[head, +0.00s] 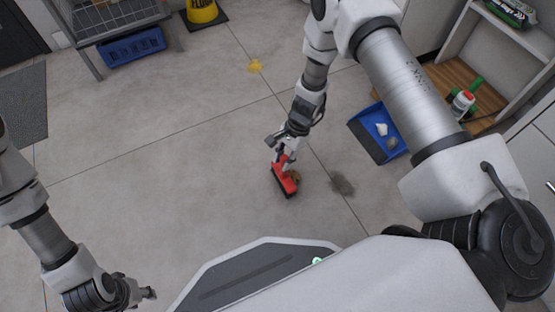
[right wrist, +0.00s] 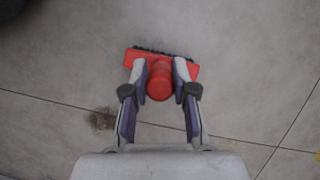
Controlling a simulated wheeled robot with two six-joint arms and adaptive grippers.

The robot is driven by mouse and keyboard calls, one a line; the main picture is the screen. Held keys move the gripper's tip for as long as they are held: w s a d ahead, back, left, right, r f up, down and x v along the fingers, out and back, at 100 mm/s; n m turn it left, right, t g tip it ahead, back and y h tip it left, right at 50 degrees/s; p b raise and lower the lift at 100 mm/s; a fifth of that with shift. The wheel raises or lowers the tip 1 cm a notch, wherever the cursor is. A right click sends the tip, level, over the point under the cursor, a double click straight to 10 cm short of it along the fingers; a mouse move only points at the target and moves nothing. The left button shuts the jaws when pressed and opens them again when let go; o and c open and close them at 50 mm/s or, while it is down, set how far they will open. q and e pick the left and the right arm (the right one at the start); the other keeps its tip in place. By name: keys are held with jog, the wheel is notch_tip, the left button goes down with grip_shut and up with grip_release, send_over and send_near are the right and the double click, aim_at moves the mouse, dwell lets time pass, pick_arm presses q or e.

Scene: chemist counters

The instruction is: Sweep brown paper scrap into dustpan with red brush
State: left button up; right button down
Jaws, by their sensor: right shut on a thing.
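The red brush (head: 284,181) stands on the grey floor, its handle in my right gripper (head: 284,155). In the right wrist view the two fingers of my right gripper (right wrist: 160,76) are shut around the red handle (right wrist: 160,84), and dark bristles show along the far edge of the head. My left gripper (head: 146,294) is at the lower left, away from these things.
A dark stain (head: 342,183) marks the floor right of the brush. A yellow patch (head: 255,66) lies farther off. A blue crate (head: 132,47) sits under a metal rack. A shelf unit with bottles stands at right. The floor at left is clear.

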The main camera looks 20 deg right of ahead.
jog(key=shift+d, duration=0.15)
jog(key=d+p, duration=0.1)
jog(key=d, duration=0.2)
dwell(0.5)
jog(key=shift+d, duration=0.1)
jog(key=shift+w+d+p, duration=0.1)
jog(key=shift+d+p, duration=0.55)
jog(key=shift+d, duration=0.9)
